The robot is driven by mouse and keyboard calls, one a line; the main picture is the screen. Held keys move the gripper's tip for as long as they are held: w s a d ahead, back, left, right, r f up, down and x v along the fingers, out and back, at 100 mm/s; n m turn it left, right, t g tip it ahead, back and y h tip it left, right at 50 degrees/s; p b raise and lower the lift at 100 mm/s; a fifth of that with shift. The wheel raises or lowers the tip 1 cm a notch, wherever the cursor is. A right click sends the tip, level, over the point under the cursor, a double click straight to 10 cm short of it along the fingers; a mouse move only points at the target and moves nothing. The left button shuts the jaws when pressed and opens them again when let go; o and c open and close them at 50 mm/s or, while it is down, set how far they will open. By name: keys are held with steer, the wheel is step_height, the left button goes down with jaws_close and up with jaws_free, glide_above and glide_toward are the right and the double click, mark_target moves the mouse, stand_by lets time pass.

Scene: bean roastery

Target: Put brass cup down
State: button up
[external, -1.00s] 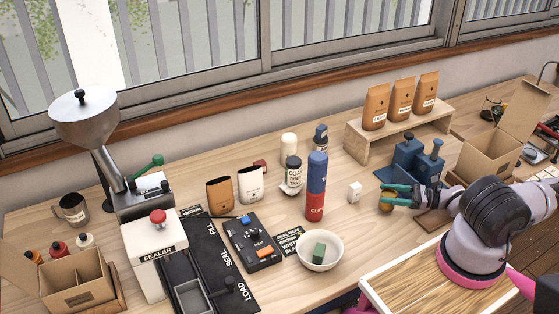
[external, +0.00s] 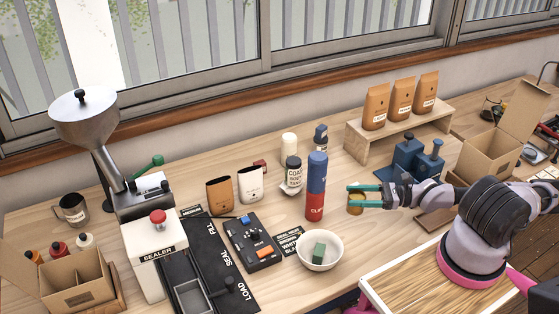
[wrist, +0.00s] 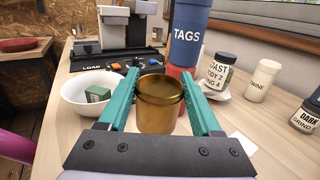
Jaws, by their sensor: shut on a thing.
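The brass cup (external: 355,205) is between the green fingers of my gripper (external: 350,196), to the right of the blue and red cylinder. In the wrist view the cup (wrist: 158,112) is upright with its open rim up, and my gripper (wrist: 160,78) is shut on its sides. The frames do not clearly show whether the cup's base touches the table.
The blue and red tags cylinder (external: 315,190) stands close to the left of my fingertips. A white bowl (external: 339,262) with a green block (external: 319,252) lies nearer the front. Bare tabletop (external: 385,235) shows in front of my gripper.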

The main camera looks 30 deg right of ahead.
step_height(320, 180, down, 8)
steer(key=shift+a+r, duration=0.15)
steer(key=shift+r, duration=0.05)
steer(key=shift+f, duration=0.1)
steer(key=o, duration=1.4)
steer(key=shift+o, duration=0.2)
